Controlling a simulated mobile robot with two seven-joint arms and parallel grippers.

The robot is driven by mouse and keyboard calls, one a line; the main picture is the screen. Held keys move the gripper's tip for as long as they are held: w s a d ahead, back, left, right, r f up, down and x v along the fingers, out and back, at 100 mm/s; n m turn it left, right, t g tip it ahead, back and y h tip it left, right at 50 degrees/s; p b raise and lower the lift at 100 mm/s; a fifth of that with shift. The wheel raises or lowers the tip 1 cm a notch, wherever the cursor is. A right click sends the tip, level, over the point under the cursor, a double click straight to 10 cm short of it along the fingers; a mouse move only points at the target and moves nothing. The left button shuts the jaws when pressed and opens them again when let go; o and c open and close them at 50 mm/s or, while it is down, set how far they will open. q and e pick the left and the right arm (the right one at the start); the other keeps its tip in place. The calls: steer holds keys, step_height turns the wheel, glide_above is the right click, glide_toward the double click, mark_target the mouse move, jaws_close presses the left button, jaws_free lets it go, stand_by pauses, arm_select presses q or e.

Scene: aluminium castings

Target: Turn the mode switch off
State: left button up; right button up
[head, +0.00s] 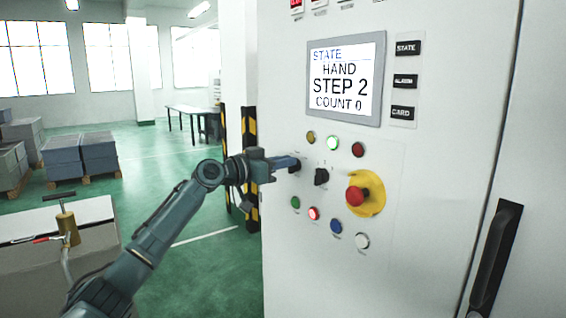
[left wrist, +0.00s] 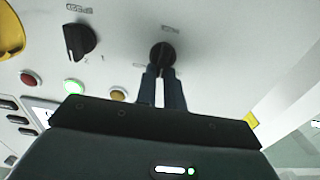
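Two black rotary switches are on the white cabinet front, between the upper and lower rows of round buttons. The left rotary switch (head: 295,168) is largely hidden by my left gripper (head: 291,163) in the head view; it shows at the fingertips in the left wrist view (left wrist: 163,53). The narrow-set fingers (left wrist: 162,73) appear shut on its knob. The right rotary switch (head: 321,177) is free; it also shows in the left wrist view (left wrist: 79,40). The switch labels are too small to read. The screen (head: 345,80) reads STATE, HAND, STEP 2, COUNT 0. My right gripper is not in view.
A red emergency stop (head: 356,195) on a yellow plate is right of the switches. A green lamp (head: 333,143) and a red lamp (head: 313,213) are lit. A black-and-yellow striped post (head: 250,130) stands by the cabinet's left edge. A black door handle (head: 495,258) is at right.

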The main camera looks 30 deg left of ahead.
arm_select(q)
jaws_close()
steer(key=shift+n, duration=0.3)
steer(key=n, duration=0.2)
steer(key=n+p, duration=0.1)
steer(key=n, duration=0.2)
steer(key=a+n+p, duration=0.1)
steer(key=n, duration=0.2)
steer(key=shift+w+f, duration=0.2)
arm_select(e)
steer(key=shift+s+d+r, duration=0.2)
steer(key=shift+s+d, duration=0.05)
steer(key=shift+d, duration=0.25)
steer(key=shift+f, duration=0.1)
arm_select(q)
steer(key=shift+n, duration=0.3)
steer(key=o, duration=0.5)
jaws_free()
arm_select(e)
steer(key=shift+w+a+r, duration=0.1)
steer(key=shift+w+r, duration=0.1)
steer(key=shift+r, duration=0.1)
arm_select(q)
steer(key=shift+o, duration=0.2)
